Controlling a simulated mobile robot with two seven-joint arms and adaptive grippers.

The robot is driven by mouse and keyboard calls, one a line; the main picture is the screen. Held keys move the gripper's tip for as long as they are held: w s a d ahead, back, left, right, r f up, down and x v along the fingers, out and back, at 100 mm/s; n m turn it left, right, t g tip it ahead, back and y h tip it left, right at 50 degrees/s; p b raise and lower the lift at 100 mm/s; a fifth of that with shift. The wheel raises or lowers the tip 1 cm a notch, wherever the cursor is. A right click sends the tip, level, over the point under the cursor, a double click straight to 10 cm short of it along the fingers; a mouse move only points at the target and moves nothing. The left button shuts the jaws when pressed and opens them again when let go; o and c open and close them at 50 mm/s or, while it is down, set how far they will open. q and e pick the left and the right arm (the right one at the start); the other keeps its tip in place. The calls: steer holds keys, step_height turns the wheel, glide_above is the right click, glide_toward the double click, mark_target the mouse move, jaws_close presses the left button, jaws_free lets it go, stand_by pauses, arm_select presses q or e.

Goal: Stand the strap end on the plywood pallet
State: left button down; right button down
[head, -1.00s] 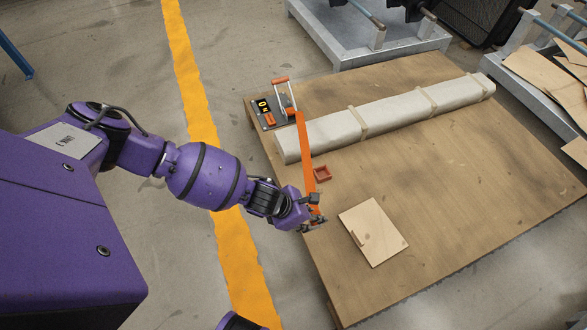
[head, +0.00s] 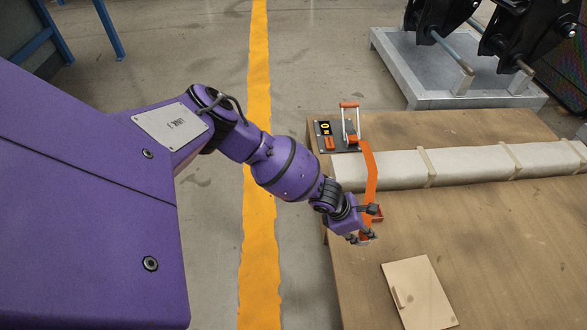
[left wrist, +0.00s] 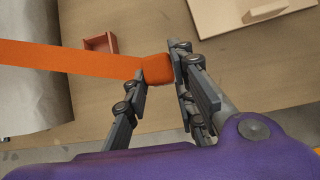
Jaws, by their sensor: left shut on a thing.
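My left gripper (head: 369,224) is shut on the strap end (left wrist: 158,70), a small orange block at the end of the orange strap (head: 370,172). It holds the block above the left part of the brown table. The strap runs from the ratchet with an orange handle (head: 349,122), over the end of the long wrapped beam, to my fingers. The plywood pallet (head: 430,297), a pale square board with a small wooden bar on it, lies in front and to the right of the gripper. It also shows at the top of the left wrist view (left wrist: 225,16). My right gripper is out of view.
A small red tray (left wrist: 100,43) lies on the table beside the strap, partly behind my gripper in the head view. The wrapped beam (head: 470,167) spans the table (head: 520,240). The table is clear right of the pallet. A grey metal stand (head: 450,85) is behind.

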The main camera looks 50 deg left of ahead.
mark_target(360, 235)
arm_select(q)
step_height(360, 235, down, 3)
steer(key=shift+w+f+b, duration=0.15)
steer(key=shift+f+b, duration=0.05)
steer(key=shift+b, duration=0.2)
steer(key=shift+r, duration=0.1)
steer(key=c, duration=1.9)
jaws_free()
steer(key=shift+f, duration=0.2)
steer(key=o, duration=0.4)
steer(key=shift+o, duration=0.2)
steer(key=shift+r, duration=0.25)
steer(key=p+v, duration=0.5)
steer(key=v, duration=0.7)
